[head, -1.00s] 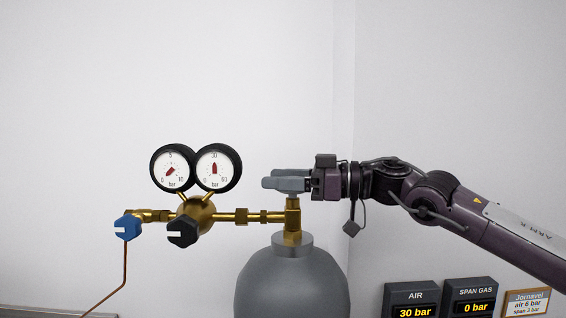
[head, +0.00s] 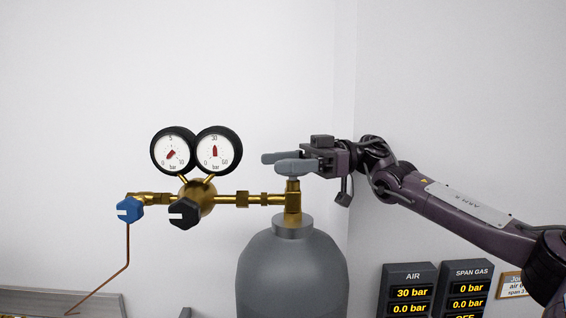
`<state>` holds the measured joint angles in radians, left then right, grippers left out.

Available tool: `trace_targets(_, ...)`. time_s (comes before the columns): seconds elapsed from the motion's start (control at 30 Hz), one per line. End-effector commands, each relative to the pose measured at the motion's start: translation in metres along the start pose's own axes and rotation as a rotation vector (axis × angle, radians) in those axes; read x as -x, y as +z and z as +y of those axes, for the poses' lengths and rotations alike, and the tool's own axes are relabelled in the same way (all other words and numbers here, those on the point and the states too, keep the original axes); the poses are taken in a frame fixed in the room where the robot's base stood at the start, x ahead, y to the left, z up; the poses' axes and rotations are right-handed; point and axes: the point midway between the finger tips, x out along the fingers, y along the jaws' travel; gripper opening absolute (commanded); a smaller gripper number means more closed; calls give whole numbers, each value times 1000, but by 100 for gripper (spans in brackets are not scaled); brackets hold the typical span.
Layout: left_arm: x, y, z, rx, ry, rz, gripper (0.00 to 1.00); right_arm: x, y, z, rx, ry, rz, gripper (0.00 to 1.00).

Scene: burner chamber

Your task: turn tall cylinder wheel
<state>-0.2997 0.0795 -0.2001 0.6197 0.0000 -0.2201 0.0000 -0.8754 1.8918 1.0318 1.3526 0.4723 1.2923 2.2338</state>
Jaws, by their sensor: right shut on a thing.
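The tall grey cylinder (head: 291,268) stands upright below the middle of the head view, with a brass valve (head: 293,204) on its neck. My right gripper (head: 283,161) is at the top of this valve, coming in from the right. Its two grey fingers lie nearly level, one behind the other, shut on the valve's wheel. The wheel itself is hidden by the fingers, so its angle cannot be told. My left gripper is not in view.
A brass regulator (head: 197,198) extends left from the valve, with two round gauges (head: 173,152), a black knob (head: 184,214) and a blue knob (head: 130,209). The right gauge (head: 216,150) points near 30. The AIR display (head: 408,292) reads 30 bar; the SPAN GAS display (head: 468,289) reads 0 bar.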

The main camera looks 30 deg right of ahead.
Motion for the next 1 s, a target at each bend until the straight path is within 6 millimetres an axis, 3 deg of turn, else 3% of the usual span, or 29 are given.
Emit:
trace_targets(0.87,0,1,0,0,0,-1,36,0,-2,-2,1,-92,3,35)
trace_targets(0.9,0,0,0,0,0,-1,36,0,-2,-2,1,-92,3,59)
trace_targets(1.0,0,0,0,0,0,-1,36,0,-2,-2,1,-92,2,72)
